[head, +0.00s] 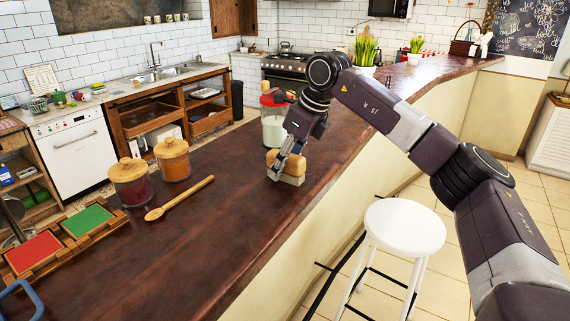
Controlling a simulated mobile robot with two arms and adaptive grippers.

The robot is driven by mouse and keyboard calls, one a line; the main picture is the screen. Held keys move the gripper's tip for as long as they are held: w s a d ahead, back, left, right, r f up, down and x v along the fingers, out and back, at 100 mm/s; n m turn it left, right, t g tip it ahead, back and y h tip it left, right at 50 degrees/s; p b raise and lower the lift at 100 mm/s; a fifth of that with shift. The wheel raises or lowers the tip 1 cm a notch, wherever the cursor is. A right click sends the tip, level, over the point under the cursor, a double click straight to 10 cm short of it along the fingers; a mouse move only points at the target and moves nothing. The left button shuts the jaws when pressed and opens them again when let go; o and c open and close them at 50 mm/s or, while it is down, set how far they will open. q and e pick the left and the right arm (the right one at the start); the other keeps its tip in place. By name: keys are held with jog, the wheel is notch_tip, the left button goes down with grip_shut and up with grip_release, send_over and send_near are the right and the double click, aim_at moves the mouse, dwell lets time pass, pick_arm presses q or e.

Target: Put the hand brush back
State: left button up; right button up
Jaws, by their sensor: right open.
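The hand brush (291,171), a small block with a tan wooden top and a paler lower part, sits on the dark wooden counter (235,225) near its right edge. My right gripper (275,172) reaches down from above at the brush's left side, with its fingers open. The fingers hide part of the brush, and I cannot tell whether they touch it. A wooden tray (68,249) with a red square (33,252) and a green square (87,220) lies at the counter's left. My left gripper is not in view.
A wooden spoon (180,199) and two lidded jars (131,188) (173,165) stand left of the brush. A red-lidded glass jar (272,130) is just behind the gripper. A blue handle (20,294) shows at lower left. A white stool (405,228) stands right of the counter. The counter's front middle is clear.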

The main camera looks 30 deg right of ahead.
jog(key=b+v, duration=0.2)
jog(key=v, duration=0.9)
jog(key=shift+r, duration=0.1)
jog(key=shift+s+d+r, duration=0.1)
jog(key=shift+s+r, duration=0.05)
jog(key=shift+r, duration=0.35)
